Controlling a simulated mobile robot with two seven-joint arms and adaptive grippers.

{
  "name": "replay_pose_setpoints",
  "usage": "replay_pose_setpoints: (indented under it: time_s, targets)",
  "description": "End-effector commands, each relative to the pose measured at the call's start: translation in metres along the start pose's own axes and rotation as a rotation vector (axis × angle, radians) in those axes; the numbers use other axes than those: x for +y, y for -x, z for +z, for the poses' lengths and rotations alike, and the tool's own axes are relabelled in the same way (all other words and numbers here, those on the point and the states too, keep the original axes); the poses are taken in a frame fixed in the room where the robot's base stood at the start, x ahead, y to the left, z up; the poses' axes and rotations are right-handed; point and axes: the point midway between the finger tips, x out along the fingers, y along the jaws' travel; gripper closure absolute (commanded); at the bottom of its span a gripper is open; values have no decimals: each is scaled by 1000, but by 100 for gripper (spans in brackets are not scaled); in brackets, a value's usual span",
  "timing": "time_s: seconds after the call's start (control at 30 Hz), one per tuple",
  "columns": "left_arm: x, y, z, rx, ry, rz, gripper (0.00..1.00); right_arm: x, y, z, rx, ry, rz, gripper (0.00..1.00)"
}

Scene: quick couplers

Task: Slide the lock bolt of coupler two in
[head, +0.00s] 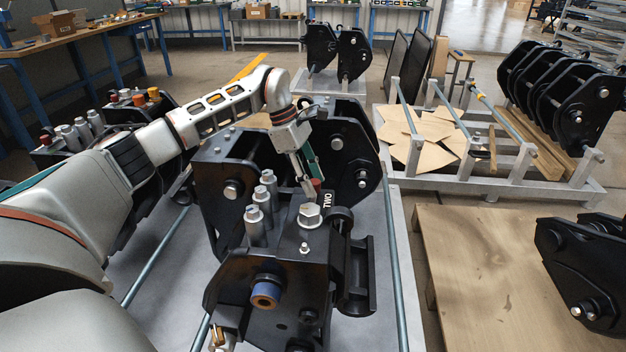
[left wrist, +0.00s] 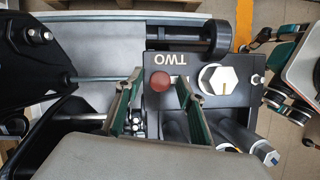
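Coupler two (head: 340,262) is a black block marked TWO, standing in front of me; its top shows in the left wrist view (left wrist: 236,92). A round red cap (left wrist: 159,81), which looks like the lock bolt's end, sits beside the lettering and shows small in the head view (head: 317,183). My left gripper (left wrist: 160,82) is over it, pointing down, fingers apart on either side of the cap with gaps visible. Whether a finger touches it is unclear. What looks like my right gripper (left wrist: 285,106) is at the right of the left wrist view; its opening is unclear.
A large hex bolt (head: 310,214) and several upright silver fittings (head: 255,222) stand close to my left gripper. A blue-collared pin (head: 265,293) faces me. Another coupler (head: 80,130) stands left. A wooden pallet (head: 480,290) and a metal rack (head: 470,160) are to the right.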

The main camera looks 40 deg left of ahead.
Motion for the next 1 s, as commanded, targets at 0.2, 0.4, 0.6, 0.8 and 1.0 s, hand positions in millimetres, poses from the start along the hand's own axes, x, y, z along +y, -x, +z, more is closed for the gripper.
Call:
replay_pose_setpoints:
  time_s: [0.2,0.4,0.6,0.8,1.0]
  targets:
    - [0,1,0,0,0,0,90,0,0,0,0,0,0,60]
    - [-1,1,1,0,0,1,100,0,0,1,-2,1,-1,60]
    - [-18,7,6,0,-4,7,100,7,2,-14,19,10,12,60]
    - [-28,0,6,-2,0,0,100,5,5,6,-16,6,11,60]
    - [-29,-2,6,-2,2,-6,100,3,6,14,-31,2,9,60]
